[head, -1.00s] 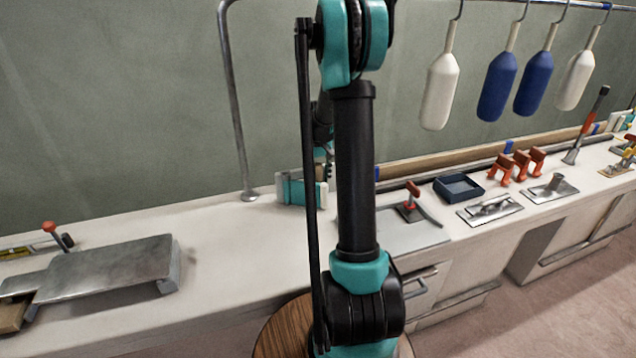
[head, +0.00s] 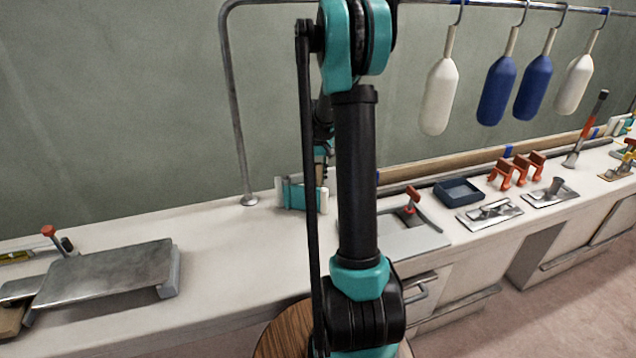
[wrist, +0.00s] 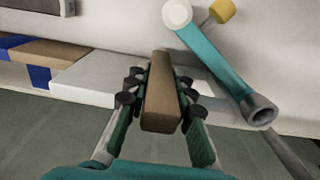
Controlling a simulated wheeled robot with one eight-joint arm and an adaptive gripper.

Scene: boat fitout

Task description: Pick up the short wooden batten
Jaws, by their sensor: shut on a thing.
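The short wooden batten (wrist: 161,100) is a brown block seen end-on in the wrist view, between the fingers of my gripper (wrist: 160,98). The fingers are shut on it from both sides. In the head view my arm hides most of the gripper and I cannot make out the batten there. I cannot tell from the wrist view whether the batten touches the surface beyond it.
A teal tool (wrist: 215,65) lies right of the batten, close to my gripper. A pale block (wrist: 88,78) is to the left. Floats hang from a rail, one white (head: 440,95). A metal plate tool (head: 108,272) lies on the bench (head: 215,250). A blue tray (head: 458,191) stands right.

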